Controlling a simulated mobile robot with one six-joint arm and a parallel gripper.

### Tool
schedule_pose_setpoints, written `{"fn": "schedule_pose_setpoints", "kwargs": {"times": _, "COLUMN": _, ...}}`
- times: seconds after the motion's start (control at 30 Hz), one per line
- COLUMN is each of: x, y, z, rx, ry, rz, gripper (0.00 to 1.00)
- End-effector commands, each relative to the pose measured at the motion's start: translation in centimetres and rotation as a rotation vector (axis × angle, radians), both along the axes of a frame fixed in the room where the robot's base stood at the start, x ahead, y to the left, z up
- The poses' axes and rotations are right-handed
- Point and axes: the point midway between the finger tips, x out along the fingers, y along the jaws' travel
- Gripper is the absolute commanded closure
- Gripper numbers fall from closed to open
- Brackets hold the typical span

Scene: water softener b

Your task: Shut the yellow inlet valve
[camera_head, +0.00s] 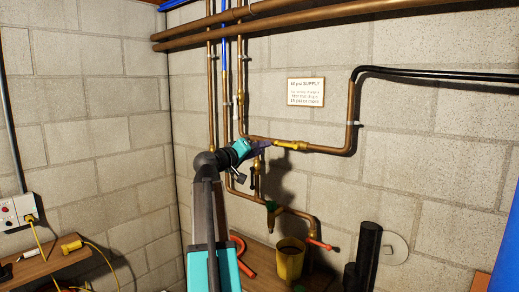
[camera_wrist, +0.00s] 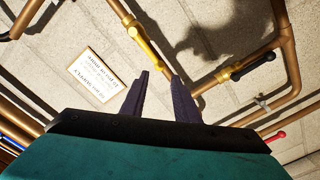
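The yellow valve handle (camera_head: 287,144) lies along a horizontal copper pipe in the head view, just right of my gripper (camera_head: 264,145). In the wrist view, the yellow handle (camera_wrist: 143,38) runs along a copper pipe, beyond the fingertips. My gripper (camera_wrist: 160,78) has its two dark fingers apart with nothing between them. In the wrist view, the fingers appear short of the pipe and not around the handle. In the head view, my wrist and fingers hide part of the pipework left of the handle. The valve's body is hard to make out.
A black handle (camera_wrist: 245,66) sits on another pipe, and a red handle (camera_wrist: 275,137) is lower right in the wrist view. Vertical copper pipes (camera_head: 211,100) stand behind my arm. A yellow bucket (camera_head: 289,262) stands below. A sign (camera_head: 305,91) hangs on the wall.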

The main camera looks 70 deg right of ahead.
Motion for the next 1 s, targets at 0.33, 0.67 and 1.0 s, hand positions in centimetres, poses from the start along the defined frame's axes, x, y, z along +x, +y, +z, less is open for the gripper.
{"fn": "schedule_pose_setpoints", "kwargs": {"times": 0.33, "x": -0.1, "y": 0.0, "z": 0.1, "rx": -0.002, "ry": -0.001, "rz": -0.001, "gripper": 0.72}}
{"fn": "schedule_pose_setpoints", "kwargs": {"times": 0.67, "x": -0.3, "y": -1.3, "z": 0.1, "rx": 0.0, "ry": 0.0, "rz": -0.001, "gripper": 0.72}}
{"fn": "schedule_pose_setpoints", "kwargs": {"times": 1.0, "x": -1.2, "y": -4.3, "z": 0.2, "rx": 0.0, "ry": -0.001, "rz": -0.003, "gripper": 0.72}}
